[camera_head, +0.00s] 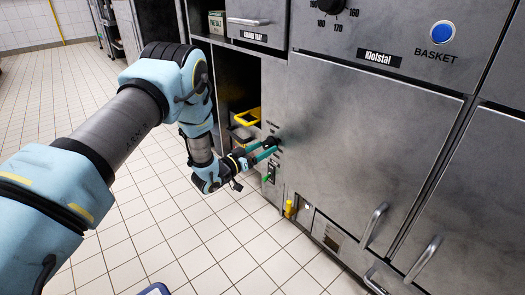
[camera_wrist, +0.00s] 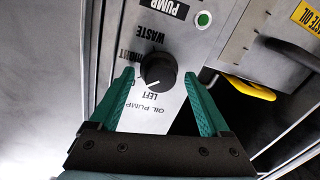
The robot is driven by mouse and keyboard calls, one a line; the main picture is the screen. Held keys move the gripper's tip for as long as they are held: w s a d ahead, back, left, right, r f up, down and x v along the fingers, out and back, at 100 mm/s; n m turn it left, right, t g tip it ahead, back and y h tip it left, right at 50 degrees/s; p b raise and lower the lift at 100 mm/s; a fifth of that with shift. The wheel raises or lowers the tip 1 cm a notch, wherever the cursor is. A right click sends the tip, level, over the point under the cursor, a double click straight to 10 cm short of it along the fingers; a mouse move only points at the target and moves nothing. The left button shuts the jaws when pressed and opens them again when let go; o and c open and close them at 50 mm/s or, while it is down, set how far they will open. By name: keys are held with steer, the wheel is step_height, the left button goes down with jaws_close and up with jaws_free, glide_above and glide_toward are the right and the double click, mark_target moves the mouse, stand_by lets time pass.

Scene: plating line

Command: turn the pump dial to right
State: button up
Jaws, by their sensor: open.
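The pump dial (camera_wrist: 158,70) is a round black knob on a grey metal panel (camera_wrist: 180,108), labelled OIL PUMP and LEFT, with other words partly hidden. A white mark on the knob lies on the side of the LEFT label in the wrist view. My gripper (camera_wrist: 158,76) is open, with one teal finger on each side of the dial. Gaps show between the fingers and the knob in this view; I cannot tell its depth around the knob. In the head view my gripper (camera_head: 262,152) is at the panel beside the open cabinet bay, and the dial is largely hidden there.
A green indicator light (camera_wrist: 203,19) sits near the PUMP label. A yellow-handled item (camera_head: 247,117) is in the open bay close to my gripper. A yellow part (camera_head: 289,209) is low on the front. Cabinet door handles (camera_head: 373,225) project at right.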

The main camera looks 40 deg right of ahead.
steer(key=shift+c, duration=0.3)
jaws_close()
stand_by(0.3)
